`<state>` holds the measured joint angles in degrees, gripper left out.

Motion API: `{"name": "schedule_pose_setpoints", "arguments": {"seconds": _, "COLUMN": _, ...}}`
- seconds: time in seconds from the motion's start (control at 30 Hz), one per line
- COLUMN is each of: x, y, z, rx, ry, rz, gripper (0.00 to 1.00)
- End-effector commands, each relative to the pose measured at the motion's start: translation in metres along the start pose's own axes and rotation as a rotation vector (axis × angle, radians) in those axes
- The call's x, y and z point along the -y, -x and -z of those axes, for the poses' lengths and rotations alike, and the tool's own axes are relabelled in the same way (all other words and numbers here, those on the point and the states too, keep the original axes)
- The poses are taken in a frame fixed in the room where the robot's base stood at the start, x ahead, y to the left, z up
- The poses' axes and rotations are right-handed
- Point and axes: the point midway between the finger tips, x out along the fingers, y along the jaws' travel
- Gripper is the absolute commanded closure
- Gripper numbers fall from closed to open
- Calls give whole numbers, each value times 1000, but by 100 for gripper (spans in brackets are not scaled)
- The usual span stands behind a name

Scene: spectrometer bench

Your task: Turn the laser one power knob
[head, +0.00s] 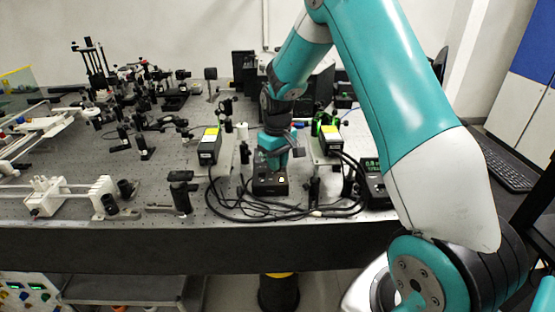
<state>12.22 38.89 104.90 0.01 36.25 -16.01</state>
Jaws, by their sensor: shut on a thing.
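My gripper (273,166) points straight down at the top of a small black control box (270,187) near the front edge of the bench. Its teal fingers are shut on the power knob at the top of that box. The knob itself is hidden by the fingers, so its angle cannot be told. A small pale mark shows on the front of the box. Two black laser units with yellow labels stand on either side, one to the left (209,147) and one to the right (329,140) of my gripper.
Black cables (232,208) loop on the bench around the control box. Another black box with a green display (372,182) stands to the right, partly behind my arm. Many optical mounts (145,140) crowd the left side. A keyboard (508,170) lies at the far right.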

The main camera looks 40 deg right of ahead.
Motion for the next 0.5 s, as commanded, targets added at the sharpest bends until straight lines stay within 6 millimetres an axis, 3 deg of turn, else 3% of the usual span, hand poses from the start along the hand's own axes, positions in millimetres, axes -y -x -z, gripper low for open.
{"name": "schedule_pose_setpoints", "arguments": {"seconds": 0.5, "x": 1, "y": 1, "z": 1, "rx": -2, "ry": -229, "rz": 1, "gripper": 100}}
